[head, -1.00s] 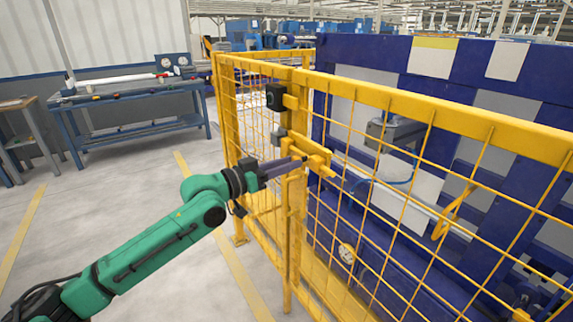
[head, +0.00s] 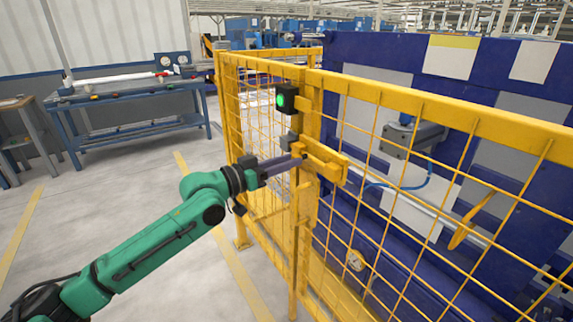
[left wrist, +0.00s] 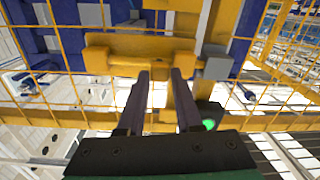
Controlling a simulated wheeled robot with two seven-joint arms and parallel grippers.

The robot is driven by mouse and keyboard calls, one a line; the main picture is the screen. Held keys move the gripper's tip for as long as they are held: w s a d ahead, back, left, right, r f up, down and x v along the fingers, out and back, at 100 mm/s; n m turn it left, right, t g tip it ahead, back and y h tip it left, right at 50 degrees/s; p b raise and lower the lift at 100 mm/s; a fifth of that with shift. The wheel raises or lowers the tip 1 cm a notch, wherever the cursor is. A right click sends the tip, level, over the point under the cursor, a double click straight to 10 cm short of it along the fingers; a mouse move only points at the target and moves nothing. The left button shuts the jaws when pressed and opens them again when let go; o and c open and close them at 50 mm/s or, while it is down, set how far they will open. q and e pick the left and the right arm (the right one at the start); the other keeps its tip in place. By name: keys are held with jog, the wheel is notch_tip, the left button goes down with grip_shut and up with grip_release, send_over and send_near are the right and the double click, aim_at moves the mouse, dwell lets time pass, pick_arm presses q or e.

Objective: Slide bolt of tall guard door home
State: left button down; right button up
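The yellow mesh guard door (head: 440,210) stands at the right in the head view, its latch-side post close to the yellow fence post. My left gripper (head: 300,162) is at the bar's left end. In the left wrist view its two dark fingers (left wrist: 161,73) are apart, their tips at the bar's lower edge. I see nothing clearly clamped between them. Contact with the bar is hard to tell. My right gripper is not in view.
A black box with a lit green lamp (head: 287,100) sits on the fence post above a small grey block (head: 289,140). A blue machine (head: 350,60) stands behind the door. A blue workbench (head: 130,115) is at the back left. The floor between is clear.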

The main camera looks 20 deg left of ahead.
pick_arm(q)
jog(key=shift+w+a+r, duration=0.1)
jog(key=shift+w+a, duration=0.05)
jog(key=shift+a, duration=0.1)
jog(key=c, duration=0.9)
grip_release()
jog(key=shift+d, duration=0.2)
jog(key=shift+c, duration=0.2)
jog(key=o, duration=0.4)
jog(key=shift+w+a, duration=0.1)
jog(key=shift+a, duration=0.05)
jog(key=shift+c, duration=0.2)
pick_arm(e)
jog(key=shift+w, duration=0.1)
